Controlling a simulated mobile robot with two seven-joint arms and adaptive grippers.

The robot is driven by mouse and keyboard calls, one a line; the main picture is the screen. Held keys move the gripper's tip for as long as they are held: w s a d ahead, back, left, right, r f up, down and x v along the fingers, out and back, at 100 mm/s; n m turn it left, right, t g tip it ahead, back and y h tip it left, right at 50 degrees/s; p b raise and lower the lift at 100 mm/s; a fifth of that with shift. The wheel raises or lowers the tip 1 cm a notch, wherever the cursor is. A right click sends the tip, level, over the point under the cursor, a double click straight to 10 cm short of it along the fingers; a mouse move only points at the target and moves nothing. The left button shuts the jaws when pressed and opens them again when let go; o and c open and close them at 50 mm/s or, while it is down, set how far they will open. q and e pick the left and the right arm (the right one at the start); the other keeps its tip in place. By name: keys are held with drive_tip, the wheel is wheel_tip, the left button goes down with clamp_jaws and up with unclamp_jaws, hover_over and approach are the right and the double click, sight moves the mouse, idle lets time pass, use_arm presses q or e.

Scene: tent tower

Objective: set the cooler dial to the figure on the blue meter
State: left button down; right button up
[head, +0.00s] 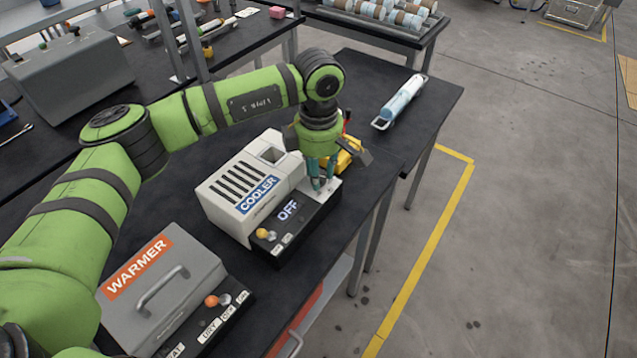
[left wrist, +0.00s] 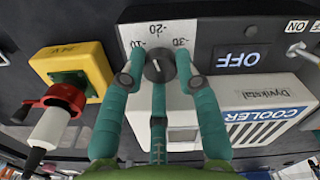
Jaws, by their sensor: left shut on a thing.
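The cooler (head: 240,190) is a pale box with a blue COOLER label and a black front panel whose display reads OFF (head: 287,210). Its black dial (left wrist: 158,68) shows in the left wrist view, with the marks -10, -20 and -30 around it. My left gripper (head: 322,182) is over the far end of the panel. In the left wrist view its teal fingers (left wrist: 158,75) are shut around the dial. The dial's pointer is too small to read surely. I cannot make out a blue meter with a figure in either view. My right gripper is out of view.
A yellow box (left wrist: 75,72) with a red knob (left wrist: 62,98) is close beside the dial. A metal toggle (left wrist: 300,50) is on the panel. The grey warmer (head: 160,285) stands nearer. A light blue cylinder (head: 402,100) lies at the table's far end.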

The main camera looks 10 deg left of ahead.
use_arm(q)
drive_tip(key=shift+f+m+b, duration=0.15)
drive_tip(key=shift+m+b, duration=1)
drive_tip(key=shift+m, duration=0.05)
drive_tip(key=shift+m+b, duration=0.3)
drive_tip(key=shift+b, duration=0.05)
drive_tip(key=c, duration=1.2)
unclamp_jaws()
drive_tip(key=shift+r, duration=0.2)
